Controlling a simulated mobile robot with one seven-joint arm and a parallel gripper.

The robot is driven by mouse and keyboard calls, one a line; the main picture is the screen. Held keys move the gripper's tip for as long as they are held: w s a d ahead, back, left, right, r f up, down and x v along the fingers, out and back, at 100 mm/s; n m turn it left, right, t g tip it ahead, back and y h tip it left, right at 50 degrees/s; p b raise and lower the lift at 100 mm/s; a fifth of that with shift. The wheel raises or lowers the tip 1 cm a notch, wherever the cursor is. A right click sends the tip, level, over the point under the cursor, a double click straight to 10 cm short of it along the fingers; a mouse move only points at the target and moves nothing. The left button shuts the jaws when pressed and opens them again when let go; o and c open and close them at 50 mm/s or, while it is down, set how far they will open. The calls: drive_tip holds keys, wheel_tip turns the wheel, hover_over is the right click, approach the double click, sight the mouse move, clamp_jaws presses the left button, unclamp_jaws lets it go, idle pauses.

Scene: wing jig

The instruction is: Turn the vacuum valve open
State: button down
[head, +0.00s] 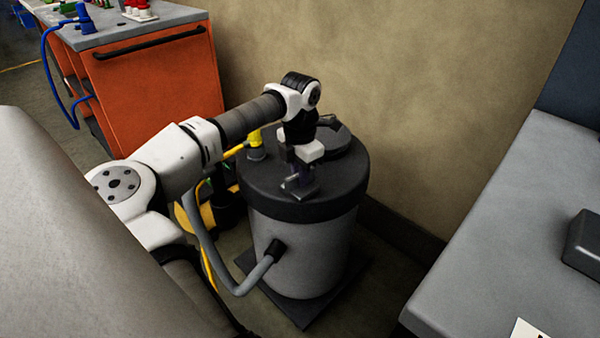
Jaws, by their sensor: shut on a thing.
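A grey drum (295,250) with a dark lid (335,190) stands on the floor by the wall in the head view. My gripper (299,184) reaches down from above to the front part of the lid. It is shut on a small dark part there, which looks like the vacuum valve. My fingers and wrist hide most of that part, so I cannot tell the angle of its handle. A yellow fitting (256,148) stands on the left of the lid, apart from my gripper.
A grey hose (240,287) joins the drum's front. An orange cabinet (160,80) stands at the back left, with a blue hose (52,85). A grey table (500,220) is at the right. Bare wall (420,90) rises behind the drum.

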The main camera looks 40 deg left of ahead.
drive_tip(key=shift+n, duration=0.9)
drive_tip(key=c, duration=1.4)
unclamp_jaws()
drive_tip(key=shift+c, duration=0.2)
wheel_tip(320, 180, up, 14)
drive_tip(key=p, duration=0.1)
drive_tip(key=shift+f, duration=0.1)
